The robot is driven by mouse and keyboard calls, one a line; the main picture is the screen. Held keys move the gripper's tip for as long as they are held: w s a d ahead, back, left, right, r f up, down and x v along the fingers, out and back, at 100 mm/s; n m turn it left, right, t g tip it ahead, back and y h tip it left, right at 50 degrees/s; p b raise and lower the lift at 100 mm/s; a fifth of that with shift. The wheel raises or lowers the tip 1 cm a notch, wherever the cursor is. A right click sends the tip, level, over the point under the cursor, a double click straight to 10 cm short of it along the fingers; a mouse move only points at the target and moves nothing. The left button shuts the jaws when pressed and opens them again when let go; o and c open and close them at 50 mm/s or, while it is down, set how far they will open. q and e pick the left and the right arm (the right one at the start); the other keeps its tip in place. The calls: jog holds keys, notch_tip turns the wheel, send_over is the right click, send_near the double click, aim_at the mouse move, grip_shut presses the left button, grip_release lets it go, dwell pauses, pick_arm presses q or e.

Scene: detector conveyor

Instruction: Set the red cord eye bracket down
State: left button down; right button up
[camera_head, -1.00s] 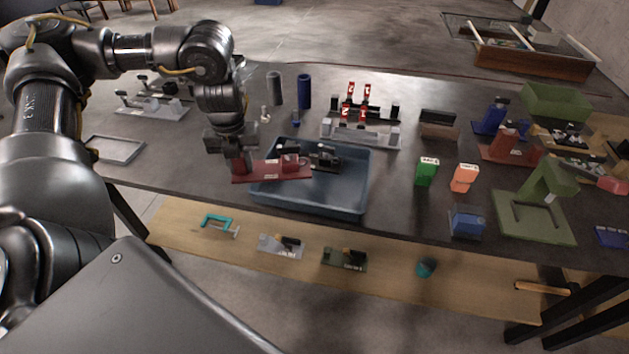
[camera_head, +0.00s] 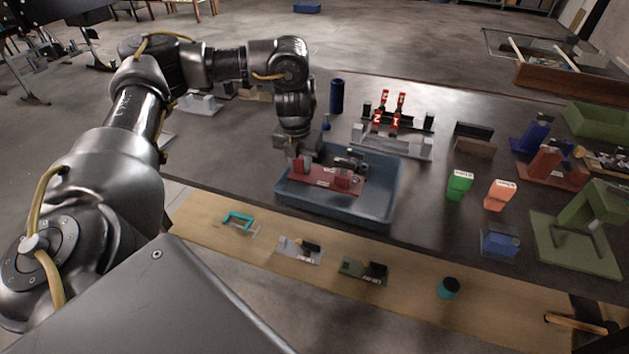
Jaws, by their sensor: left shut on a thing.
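The red cord eye bracket (camera_head: 328,178) is a flat red plate with upright parts. It lies level within the outline of the blue tray (camera_head: 378,216), near the tray's left and back side. My left gripper (camera_head: 300,162) is shut on the bracket's left end from above. I cannot tell whether the plate touches the tray floor. A dark and grey part (camera_head: 352,160) sits in the tray just behind the bracket. My right gripper is not in view.
A grey fixture with red clamps (camera_head: 392,140) stands behind the tray. Green (camera_head: 459,185) and orange (camera_head: 499,195) boxes stand to its right, with a blue block (camera_head: 499,239) in front of them. Another red bracket (camera_head: 547,167) is farther right. The tray's front part is bare.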

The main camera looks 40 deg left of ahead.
aim_at(312, 171)
pick_arm(q)
jog(key=w+f, duration=0.1)
jog(key=f, duration=0.1)
jog(key=w+d+f, duration=0.1)
jog(key=w+f, duration=0.1)
jog(key=shift+d+f+b, duration=0.1)
jog(key=shift+d+b, duration=0.1)
jog(key=shift+b, duration=0.1)
jog(key=shift+w+f, duration=0.15)
jog(key=shift+f, duration=1.65)
jog(key=c, duration=1.1)
grip_release()
jog(key=shift+f, duration=0.1)
jog(key=r, duration=0.4)
jog(key=s+r+p, duration=0.1)
jog(key=r, duration=0.7)
jog(key=shift+s+d+r+p, duration=0.15)
jog(key=shift+s+d+p, duration=0.05)
jog(key=shift+d+p, duration=0.1)
